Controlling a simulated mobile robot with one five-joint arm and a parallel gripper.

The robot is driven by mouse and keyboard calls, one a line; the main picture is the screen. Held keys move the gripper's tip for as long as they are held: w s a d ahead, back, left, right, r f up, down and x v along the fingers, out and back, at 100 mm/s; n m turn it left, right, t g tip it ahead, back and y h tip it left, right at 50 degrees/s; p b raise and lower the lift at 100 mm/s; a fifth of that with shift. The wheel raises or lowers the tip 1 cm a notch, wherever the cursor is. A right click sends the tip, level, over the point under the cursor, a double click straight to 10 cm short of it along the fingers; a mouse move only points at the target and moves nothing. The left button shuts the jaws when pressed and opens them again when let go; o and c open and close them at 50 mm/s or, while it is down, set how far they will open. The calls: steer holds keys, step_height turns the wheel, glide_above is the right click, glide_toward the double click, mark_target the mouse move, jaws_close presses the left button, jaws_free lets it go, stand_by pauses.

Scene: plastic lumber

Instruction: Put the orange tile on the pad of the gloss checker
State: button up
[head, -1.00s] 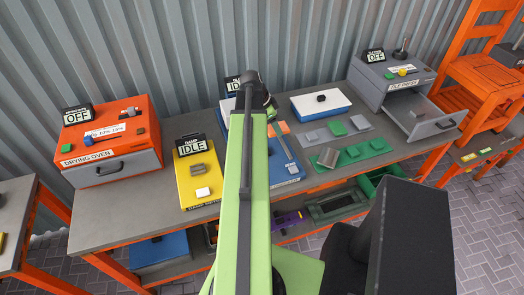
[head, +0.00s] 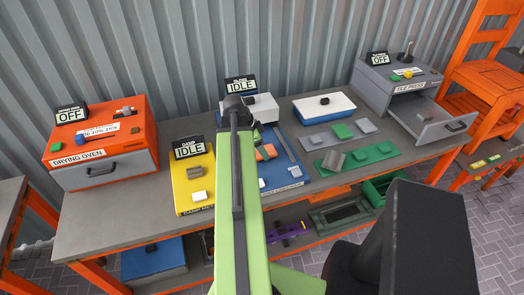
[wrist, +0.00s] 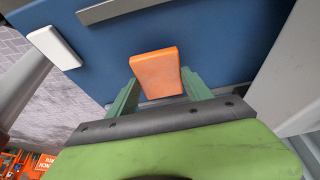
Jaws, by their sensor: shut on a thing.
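The orange tile (wrist: 157,73) is held between the two green fingers of my gripper (wrist: 160,92) in the wrist view, against the blue base of the gloss checker (wrist: 215,35). In the head view the tile (head: 267,152) shows just right of my arm, over the checker's blue base (head: 290,178). The checker has a white block at its back (head: 263,107) and an IDLE sign (head: 241,85). I cannot make out its pad, nor whether the tile touches the base. My arm hides part of the checker.
A small white piece (wrist: 53,47) and a grey bar (wrist: 125,8) are on the checker's base. The yellow damp meter (head: 182,202) stands left. Grey and green trays (head: 372,155) with tiles lie right. The drying oven (head: 125,168) and tile press (head: 385,92) stand further out.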

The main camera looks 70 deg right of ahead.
steer(key=shift+f, duration=0.2)
steer(key=o, duration=1.4)
steer(key=shift+r, duration=0.1)
steer(key=shift+r, duration=0.1)
steer(key=shift+r, duration=0.25)
steer(key=p+v, duration=1.1)
steer(key=shift+w+a+r, duration=0.1)
steer(key=shift+a+r, duration=0.05)
steer(key=shift+r, duration=0.15)
